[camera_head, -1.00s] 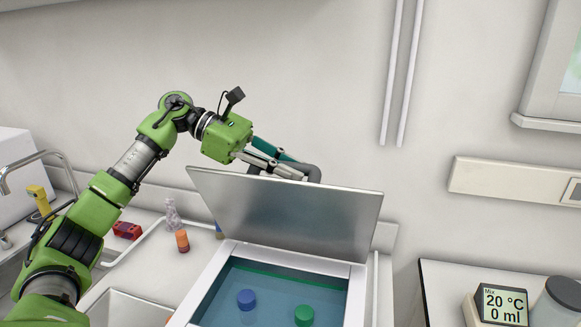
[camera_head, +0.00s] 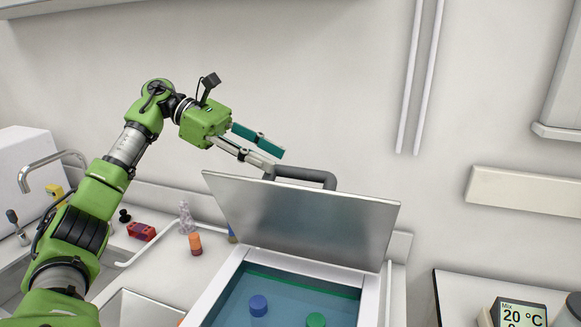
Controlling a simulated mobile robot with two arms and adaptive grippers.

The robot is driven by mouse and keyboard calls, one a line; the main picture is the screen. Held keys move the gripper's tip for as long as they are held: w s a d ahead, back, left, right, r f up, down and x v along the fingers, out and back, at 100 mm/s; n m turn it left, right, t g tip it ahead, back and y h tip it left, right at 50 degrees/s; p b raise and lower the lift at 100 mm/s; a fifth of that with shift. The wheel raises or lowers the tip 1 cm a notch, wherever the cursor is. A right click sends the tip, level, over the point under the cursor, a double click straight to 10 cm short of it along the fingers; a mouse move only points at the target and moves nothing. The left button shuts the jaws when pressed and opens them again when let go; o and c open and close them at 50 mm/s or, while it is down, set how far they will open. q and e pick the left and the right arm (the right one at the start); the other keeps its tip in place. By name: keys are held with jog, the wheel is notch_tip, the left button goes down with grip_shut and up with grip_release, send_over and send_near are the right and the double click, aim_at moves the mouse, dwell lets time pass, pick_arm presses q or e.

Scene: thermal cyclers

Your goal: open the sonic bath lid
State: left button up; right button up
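The sonic bath (camera_head: 232,275) stands at the bottom centre, with water and a blue and a green capped item inside. Its metal lid (camera_head: 305,222) is raised, standing steeply tilted at the back of the bath. The lid's dark handle (camera_head: 305,175) shows above the lid's top edge. My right gripper is not in view.
An orange-capped bottle (camera_head: 195,244), a clear bottle (camera_head: 186,218) and a red item (camera_head: 141,231) stand left of the bath. A tap (camera_head: 50,162) is at the far left. A device with a display (camera_head: 521,316) is at lower right. The wall is close behind.

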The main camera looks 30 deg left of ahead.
pick_arm(q)
jog(key=v, duration=0.3)
jog(key=shift+f, duration=0.1)
dwell(0.6)
